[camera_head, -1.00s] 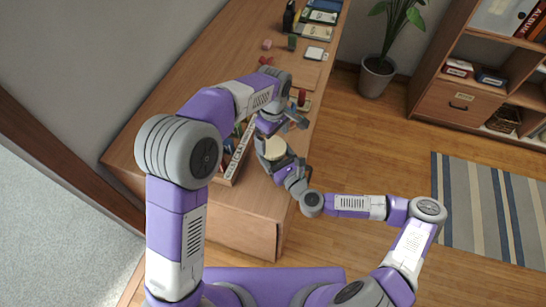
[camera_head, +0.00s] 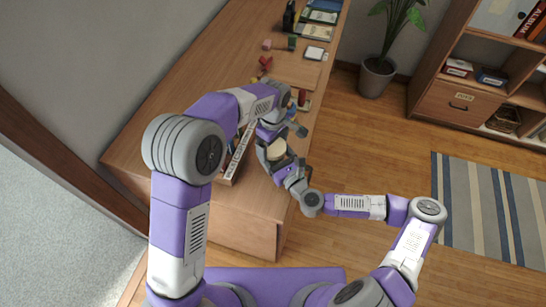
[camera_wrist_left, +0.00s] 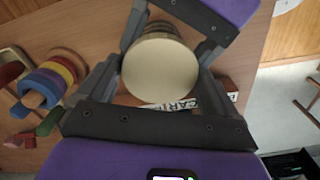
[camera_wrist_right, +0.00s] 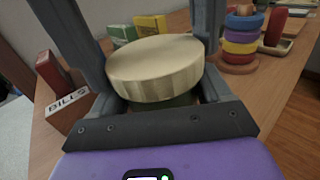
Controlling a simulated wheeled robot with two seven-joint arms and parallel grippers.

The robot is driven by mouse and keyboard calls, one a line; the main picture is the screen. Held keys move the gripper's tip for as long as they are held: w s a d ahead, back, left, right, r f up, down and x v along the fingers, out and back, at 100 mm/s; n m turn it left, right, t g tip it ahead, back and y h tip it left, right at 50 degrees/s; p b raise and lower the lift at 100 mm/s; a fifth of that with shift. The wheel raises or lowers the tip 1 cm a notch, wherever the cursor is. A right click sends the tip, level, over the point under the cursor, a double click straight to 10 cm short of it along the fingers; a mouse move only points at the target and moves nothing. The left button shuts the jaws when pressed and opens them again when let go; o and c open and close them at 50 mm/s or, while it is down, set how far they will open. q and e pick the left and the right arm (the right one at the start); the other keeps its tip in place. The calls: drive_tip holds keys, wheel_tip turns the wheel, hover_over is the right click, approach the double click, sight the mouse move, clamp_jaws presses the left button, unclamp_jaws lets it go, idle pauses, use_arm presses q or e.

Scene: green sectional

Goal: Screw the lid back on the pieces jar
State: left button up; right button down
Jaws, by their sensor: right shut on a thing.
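The pieces jar's cream lid (camera_head: 277,149) shows as a round disc near the desk's front edge. In the right wrist view the lid (camera_wrist_right: 155,68) sits level above the greenish jar (camera_wrist_right: 175,101), which is mostly hidden; I cannot tell how tightly it is seated. My right gripper (camera_head: 272,158) is shut on the jar from the near side. My left gripper (camera_head: 284,133) is close by on the far side. In the left wrist view its open fingers (camera_wrist_left: 160,88) lie either side of the lid (camera_wrist_left: 160,69), apparently without gripping it.
A labelled box (camera_head: 238,155) stands left of the grippers; its BILLS divider (camera_wrist_right: 68,105) shows in the right wrist view. A colourful ring stack (camera_wrist_left: 52,80) and loose blocks lie nearby. A potted plant (camera_head: 377,75) stands on the floor beyond the desk (camera_head: 190,100).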

use_arm(q)
drive_tip(key=shift+o, duration=0.3)
drive_tip(key=shift+r, duration=0.1)
wheel_tip(320, 180, up, 4)
drive_tip(key=shift+r, duration=0.1)
drive_tip(key=shift+d+r, duration=0.1)
drive_tip(key=shift+r, duration=0.1)
drive_tip(key=shift+s+r, duration=0.15)
drive_tip(key=shift+r, duration=1.45)
drive_tip(key=shift+f, duration=4)
drive_tip(key=shift+c, duration=0.2)
